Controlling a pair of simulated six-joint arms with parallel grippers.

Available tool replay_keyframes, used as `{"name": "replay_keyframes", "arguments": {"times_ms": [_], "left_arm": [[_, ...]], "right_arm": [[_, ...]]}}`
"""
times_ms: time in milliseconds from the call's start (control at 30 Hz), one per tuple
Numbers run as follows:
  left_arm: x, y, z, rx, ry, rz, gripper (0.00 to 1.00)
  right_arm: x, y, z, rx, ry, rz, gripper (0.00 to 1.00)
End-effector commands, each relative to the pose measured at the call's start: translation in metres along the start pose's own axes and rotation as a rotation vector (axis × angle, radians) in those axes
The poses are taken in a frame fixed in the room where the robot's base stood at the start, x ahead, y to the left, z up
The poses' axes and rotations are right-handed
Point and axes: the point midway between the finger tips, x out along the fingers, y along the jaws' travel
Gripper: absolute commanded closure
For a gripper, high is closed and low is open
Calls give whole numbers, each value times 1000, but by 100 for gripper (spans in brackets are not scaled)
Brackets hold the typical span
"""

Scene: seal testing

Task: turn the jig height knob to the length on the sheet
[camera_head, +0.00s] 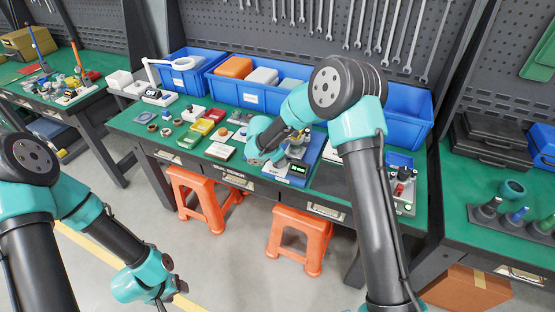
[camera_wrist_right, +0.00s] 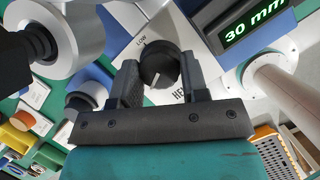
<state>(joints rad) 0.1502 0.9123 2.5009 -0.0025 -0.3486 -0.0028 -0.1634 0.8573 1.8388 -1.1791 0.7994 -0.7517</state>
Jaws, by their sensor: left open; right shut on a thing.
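The jig (camera_head: 297,151) stands on the green bench with a lit green display (camera_head: 299,169). In the right wrist view the display (camera_wrist_right: 248,30) reads 30 mm. The black height knob (camera_wrist_right: 159,66) has a white pointer line and sits on a white panel, with "LOW" printed at its upper left. My right gripper (camera_wrist_right: 160,80) is shut on the knob, one finger on each side. In the head view my right arm partly hides the jig and the knob. My left gripper (camera_head: 166,298) is open and empty, low at the left, away from the bench. I cannot make out the sheet's writing.
Blue bins (camera_head: 240,90) line the back of the bench. Orange stools (camera_head: 298,238) stand below. In the wrist view a metal cylinder (camera_wrist_right: 58,35) stands close on the left.

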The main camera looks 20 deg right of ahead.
Motion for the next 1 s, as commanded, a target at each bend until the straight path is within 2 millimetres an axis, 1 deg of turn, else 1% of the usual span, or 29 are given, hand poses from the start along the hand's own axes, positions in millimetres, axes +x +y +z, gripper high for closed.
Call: {"name": "replay_keyframes", "arguments": {"times_ms": [233,267,333,600,733,867,1000], "left_arm": [[0,0,0,0,0,0,48],[0,0,0,0,0,0,48],[0,0,0,0,0,0,48],[0,0,0,0,0,0,48],[0,0,0,0,0,0,48],[0,0,0,0,0,0,48],[0,0,0,0,0,0,48]], "right_arm": [[1,0,-1,-1,2,1,82],[1,0,-1,-2,2,1,56],[1,0,-1,-2,2,0,49],[0,0,0,-2,1,0,48],[-4,0,0,-2,0,2,48],[-16,1,0,-2,0,3,48],[-39,1,0,-2,0,4,48]]}}
